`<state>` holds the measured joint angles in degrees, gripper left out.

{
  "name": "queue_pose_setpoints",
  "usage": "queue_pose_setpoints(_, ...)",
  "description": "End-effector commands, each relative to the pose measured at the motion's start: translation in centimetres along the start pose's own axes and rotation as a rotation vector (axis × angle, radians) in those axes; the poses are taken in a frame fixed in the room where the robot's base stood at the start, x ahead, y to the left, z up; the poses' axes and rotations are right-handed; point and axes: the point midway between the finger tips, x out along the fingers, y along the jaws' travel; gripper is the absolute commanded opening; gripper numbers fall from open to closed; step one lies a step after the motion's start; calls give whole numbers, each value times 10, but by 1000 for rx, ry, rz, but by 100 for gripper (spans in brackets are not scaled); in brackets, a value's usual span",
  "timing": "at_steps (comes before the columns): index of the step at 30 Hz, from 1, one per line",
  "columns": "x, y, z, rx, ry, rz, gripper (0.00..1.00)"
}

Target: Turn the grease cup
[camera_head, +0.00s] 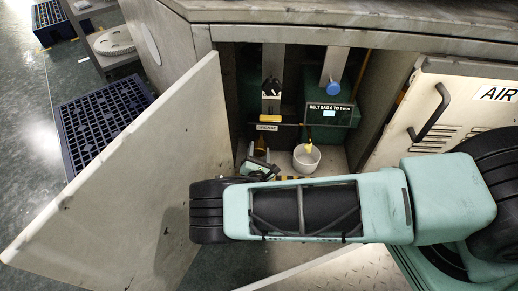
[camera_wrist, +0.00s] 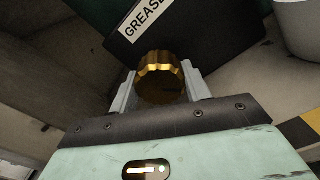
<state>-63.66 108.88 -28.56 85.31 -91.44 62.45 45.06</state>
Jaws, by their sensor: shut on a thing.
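The grease cup is a brass, ridged knob (camera_wrist: 161,66) in the middle of the wrist view, below a black plate with a partly cut-off label reading "GREASE" (camera_wrist: 148,14). My gripper (camera_wrist: 160,84) has one pale finger on each side of the knob and is shut on it. My arm hides much of the cabinet's lower front.
The open cabinet door (camera_head: 140,180) stands left of my arm. A white cup (camera_head: 306,158) is close right of the gripper. A closed "AIR" panel (camera_head: 460,110) is at right.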

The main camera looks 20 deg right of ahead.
Motion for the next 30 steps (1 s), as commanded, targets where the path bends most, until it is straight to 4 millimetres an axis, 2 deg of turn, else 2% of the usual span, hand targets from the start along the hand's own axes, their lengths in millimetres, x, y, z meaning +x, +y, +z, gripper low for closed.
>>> queue_pose_setpoints(12,-1,-1,-2,9,3,-2,25)
queue_pose_setpoints(13,-1,-1,-2,8,3,-2,50)
queue_pose_setpoints(15,-1,-1,-1,8,3,-1,69)
queue_pose_setpoints(25,-2,0,0,8,1,0,69)
queue_pose_setpoints(30,-22,2,1,7,4,2,69)
